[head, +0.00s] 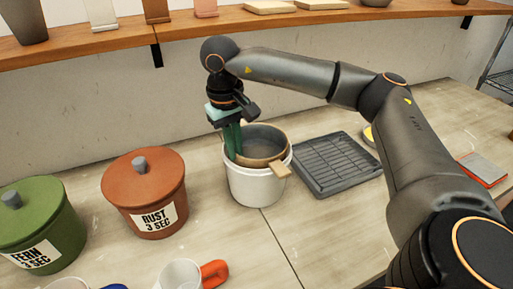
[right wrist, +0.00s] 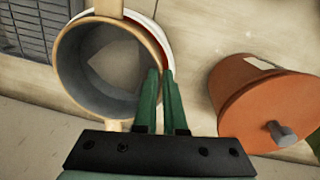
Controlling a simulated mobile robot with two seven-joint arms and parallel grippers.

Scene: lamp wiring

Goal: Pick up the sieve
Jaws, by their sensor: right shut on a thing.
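The sieve (head: 262,160) has a tan rim, a grey inside and a short wooden handle. It sits in the mouth of the white bucket (head: 257,187), its handle pointing to the front right over the bucket's rim. My right gripper (head: 233,148) reaches down from above with its green fingers at the left side of the sieve. In the right wrist view the fingers (right wrist: 160,92) are shut on the wall of the sieve (right wrist: 75,75). The sieve's underside is hidden in the bucket. My left gripper is in neither view.
A rust-coloured lidded pot (head: 145,200) and a green lidded pot (head: 38,225) stand to the left. A grey rack tray (head: 336,164) lies just right of the bucket. A white cup (head: 180,275) is at the front. A wooden shelf (head: 200,32) runs along the wall behind.

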